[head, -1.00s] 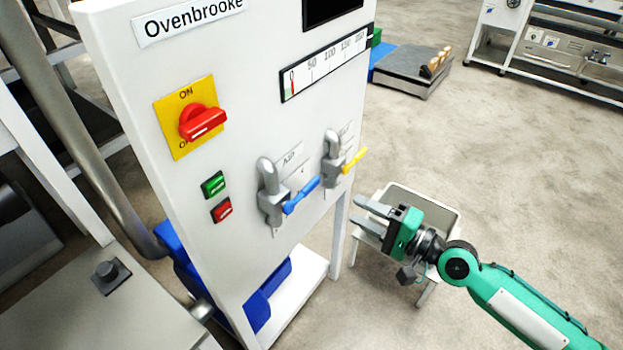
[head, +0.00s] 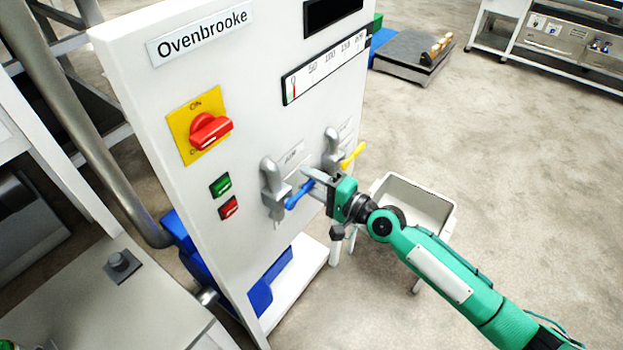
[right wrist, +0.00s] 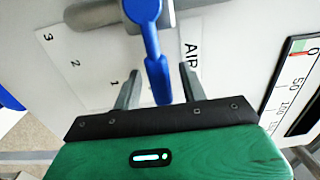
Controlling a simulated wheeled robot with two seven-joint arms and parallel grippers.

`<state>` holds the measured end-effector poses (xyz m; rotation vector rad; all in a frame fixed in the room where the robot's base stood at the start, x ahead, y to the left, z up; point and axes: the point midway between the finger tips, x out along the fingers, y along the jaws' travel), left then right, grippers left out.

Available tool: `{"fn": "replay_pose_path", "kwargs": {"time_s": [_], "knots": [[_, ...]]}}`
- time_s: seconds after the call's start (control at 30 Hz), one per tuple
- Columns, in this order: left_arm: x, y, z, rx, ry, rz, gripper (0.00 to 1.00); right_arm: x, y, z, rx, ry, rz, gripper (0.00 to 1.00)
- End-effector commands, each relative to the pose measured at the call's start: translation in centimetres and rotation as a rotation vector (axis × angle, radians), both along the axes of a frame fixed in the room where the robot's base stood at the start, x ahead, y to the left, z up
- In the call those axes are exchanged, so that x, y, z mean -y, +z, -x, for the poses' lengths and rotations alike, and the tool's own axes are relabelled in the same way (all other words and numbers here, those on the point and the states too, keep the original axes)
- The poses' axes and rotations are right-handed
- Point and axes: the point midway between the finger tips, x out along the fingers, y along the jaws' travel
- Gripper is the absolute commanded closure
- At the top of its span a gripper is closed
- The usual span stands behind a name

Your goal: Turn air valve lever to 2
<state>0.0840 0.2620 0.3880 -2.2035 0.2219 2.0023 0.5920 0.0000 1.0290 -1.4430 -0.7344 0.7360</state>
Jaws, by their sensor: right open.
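In the right wrist view the blue lever (right wrist: 155,60) lies between the two fingers, on the side of the 1 mark nearer the AIR label (right wrist: 192,55). The scale plate (right wrist: 75,65) shows 1, 2 and 3 to the left of the lever. My right gripper (head: 314,183) is open around the lever, with a visible gap on both sides. Its fingers partly cover the plate in the head view. My left gripper is out of view.
A second valve with a yellow lever (head: 352,155) sits close to the right of the blue one. A red switch (head: 210,131) and green and red buttons are on the left. A grey bin (head: 425,200) stands below my right arm.

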Motion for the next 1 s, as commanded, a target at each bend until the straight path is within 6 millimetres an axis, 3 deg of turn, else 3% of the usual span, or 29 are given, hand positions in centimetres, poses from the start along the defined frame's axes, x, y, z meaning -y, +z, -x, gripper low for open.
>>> {"fn": "replay_pose_path", "kwargs": {"time_s": [0.23, 0.47, 1.0], "knots": [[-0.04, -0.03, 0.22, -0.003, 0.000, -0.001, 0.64, -0.06, 0.00, -0.04, 0.000, 0.000, 0.000, 0.57], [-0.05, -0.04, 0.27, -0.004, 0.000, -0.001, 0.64, -0.04, 0.01, -0.03, 0.000, 0.000, 0.000, 1.00], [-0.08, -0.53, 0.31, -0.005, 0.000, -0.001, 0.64, -0.11, -0.93, 0.04, -0.087, 0.000, -0.064, 1.00]]}}
